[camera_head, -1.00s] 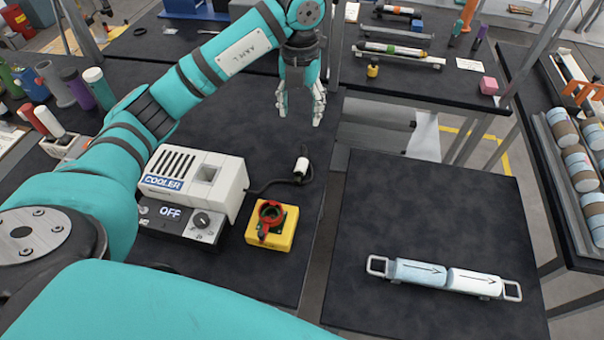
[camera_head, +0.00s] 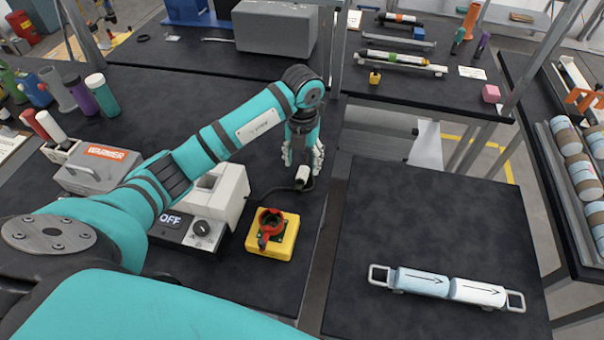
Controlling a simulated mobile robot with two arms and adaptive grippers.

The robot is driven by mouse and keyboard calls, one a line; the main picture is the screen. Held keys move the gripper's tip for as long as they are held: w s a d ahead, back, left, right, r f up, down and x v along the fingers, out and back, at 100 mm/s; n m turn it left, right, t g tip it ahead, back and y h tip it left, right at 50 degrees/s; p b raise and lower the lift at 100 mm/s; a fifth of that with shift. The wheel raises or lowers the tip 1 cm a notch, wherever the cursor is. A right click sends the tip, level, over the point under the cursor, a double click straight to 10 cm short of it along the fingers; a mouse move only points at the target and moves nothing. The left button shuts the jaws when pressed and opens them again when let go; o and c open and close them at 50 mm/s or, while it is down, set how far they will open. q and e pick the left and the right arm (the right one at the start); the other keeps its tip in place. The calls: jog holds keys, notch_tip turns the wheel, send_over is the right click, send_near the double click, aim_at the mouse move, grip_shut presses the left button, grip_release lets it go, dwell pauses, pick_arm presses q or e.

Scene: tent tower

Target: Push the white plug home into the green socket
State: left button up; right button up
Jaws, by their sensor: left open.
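The white plug (camera_head: 302,176) sits at the end of a dark cable on the black table, near the table's right edge. My left gripper (camera_head: 303,167) points down at the plug and is open. Its fingertips show on either side of the plug's upper end in the picture; I cannot tell whether they touch it. The plug is apart from the socket. My right gripper is not in view.
The white cooler (camera_head: 228,190), with an "OFF" display, stands left of the yellow box, partly behind my left arm. A grey warmer (camera_head: 97,172) is farther left. A gap separates the tables.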

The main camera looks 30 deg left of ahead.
aim_at(303, 170)
pick_arm(q)
jog(key=shift+f, duration=0.3)
jog(key=f, duration=0.1)
jog(key=f+p, duration=0.2)
jog(key=shift+w+a+f, duration=0.1)
jog(key=shift+w+f, duration=0.2)
jog(key=shift+f, duration=0.55)
grip_shut()
